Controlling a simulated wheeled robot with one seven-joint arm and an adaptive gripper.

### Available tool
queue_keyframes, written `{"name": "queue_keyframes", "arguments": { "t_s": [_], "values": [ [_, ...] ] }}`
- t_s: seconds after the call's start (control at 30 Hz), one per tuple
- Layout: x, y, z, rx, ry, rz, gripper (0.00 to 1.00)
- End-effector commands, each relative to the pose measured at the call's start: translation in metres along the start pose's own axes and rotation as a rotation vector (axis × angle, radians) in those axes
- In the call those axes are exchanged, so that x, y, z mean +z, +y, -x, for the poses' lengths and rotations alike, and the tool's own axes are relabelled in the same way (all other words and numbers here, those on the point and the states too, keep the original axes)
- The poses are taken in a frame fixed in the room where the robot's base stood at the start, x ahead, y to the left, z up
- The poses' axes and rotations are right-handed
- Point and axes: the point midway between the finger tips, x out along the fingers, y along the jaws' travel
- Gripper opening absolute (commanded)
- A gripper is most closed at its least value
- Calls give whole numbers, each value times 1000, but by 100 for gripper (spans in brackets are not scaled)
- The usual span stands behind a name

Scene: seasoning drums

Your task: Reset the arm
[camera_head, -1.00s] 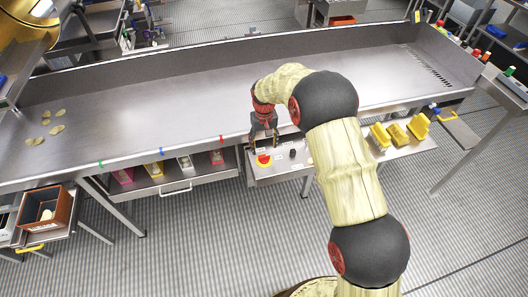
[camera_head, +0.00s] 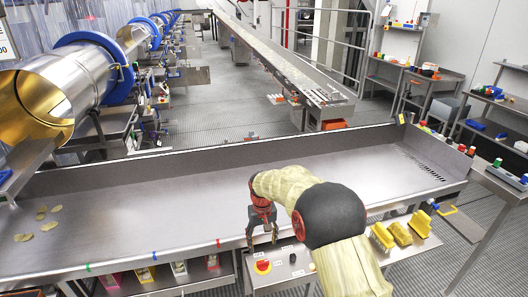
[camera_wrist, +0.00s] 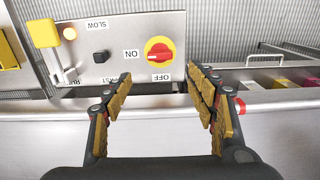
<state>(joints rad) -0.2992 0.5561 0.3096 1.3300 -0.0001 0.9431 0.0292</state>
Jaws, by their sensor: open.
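My gripper (camera_head: 262,228) hangs at the end of my arm over the front edge of the steel trough table (camera_head: 150,205), just above the control panel (camera_head: 290,270). In the wrist view my gripper (camera_wrist: 160,105) is open with nothing between its fingers. The panel (camera_wrist: 115,70) lies beyond the fingertips there, with a red and yellow ON/OFF knob (camera_wrist: 159,51), a black switch (camera_wrist: 100,57) and a yellow lever (camera_wrist: 43,34). The red knob's handle points sideways. The knob (camera_head: 263,266) also shows in the head view, below the gripper.
Several chips (camera_head: 45,222) lie on the trough's left end. Yellow scoops (camera_head: 398,234) sit on a shelf right of the panel. A seasoning drum with blue rings (camera_head: 82,75) stands at the back left. A conveyor (camera_head: 275,60) runs behind. The trough's middle is bare.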

Motion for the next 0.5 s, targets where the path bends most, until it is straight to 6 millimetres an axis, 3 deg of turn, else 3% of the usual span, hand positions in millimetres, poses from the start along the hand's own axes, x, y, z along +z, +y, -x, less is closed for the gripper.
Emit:
{"name": "queue_keyframes", "arguments": {
  "t_s": [0.17, 0.23, 0.5],
  "values": [
    [31, 1, -22, 2, -60, 5, 58],
    [52, 2, -21, 2, -84, 8, 58],
    [125, 18, 34, 1, -84, -11, 58]
  ]
}}
